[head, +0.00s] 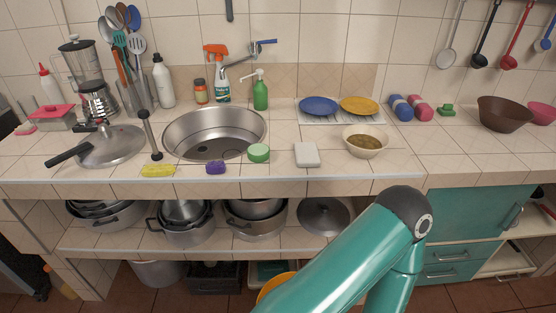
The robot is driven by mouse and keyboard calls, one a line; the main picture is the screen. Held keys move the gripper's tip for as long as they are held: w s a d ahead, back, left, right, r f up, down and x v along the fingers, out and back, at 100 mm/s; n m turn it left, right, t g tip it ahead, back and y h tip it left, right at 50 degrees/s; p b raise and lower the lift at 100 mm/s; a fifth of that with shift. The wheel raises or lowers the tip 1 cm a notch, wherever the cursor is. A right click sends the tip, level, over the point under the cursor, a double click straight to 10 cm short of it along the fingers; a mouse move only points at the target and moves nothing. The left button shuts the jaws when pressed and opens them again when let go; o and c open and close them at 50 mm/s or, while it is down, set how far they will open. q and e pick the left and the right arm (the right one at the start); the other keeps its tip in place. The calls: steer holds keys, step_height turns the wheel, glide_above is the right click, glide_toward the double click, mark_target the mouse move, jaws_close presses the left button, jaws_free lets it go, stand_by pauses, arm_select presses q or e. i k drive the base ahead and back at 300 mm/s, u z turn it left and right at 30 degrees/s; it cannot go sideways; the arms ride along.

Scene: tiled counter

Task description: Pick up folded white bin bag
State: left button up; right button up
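A small white, flat, rounded block (307,154), which looks like the folded white bin bag, lies on the tiled counter near the front edge. It sits between a green round sponge (259,153) and a bowl of food (365,142), apart from both. Nothing covers it. Neither of my grippers is in view. A teal arm of mine rises at the lower right, its dark elbow joint below the counter edge, clear of the white block.
A sink (214,132) lies left of the white block. Yellow (158,170) and purple (216,168) sponges lie along the front edge. Blue (319,106) and yellow (360,105) plates are behind. Pots (187,222) fill the shelf below.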

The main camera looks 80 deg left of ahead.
mark_target(307, 154)
steer(key=u, duration=0.1)
steer(key=k, duration=0.4)
steer(key=u, duration=1.3)
steer(key=k, duration=0.3)
steer(key=u, duration=0.5)
steer(key=i, duration=0.5)
steer(key=z, duration=0.2)
steer(key=k, duration=0.9)
steer(key=u, duration=0.2)
steer(key=i, duration=0.85)
steer(key=z, duration=0.1)
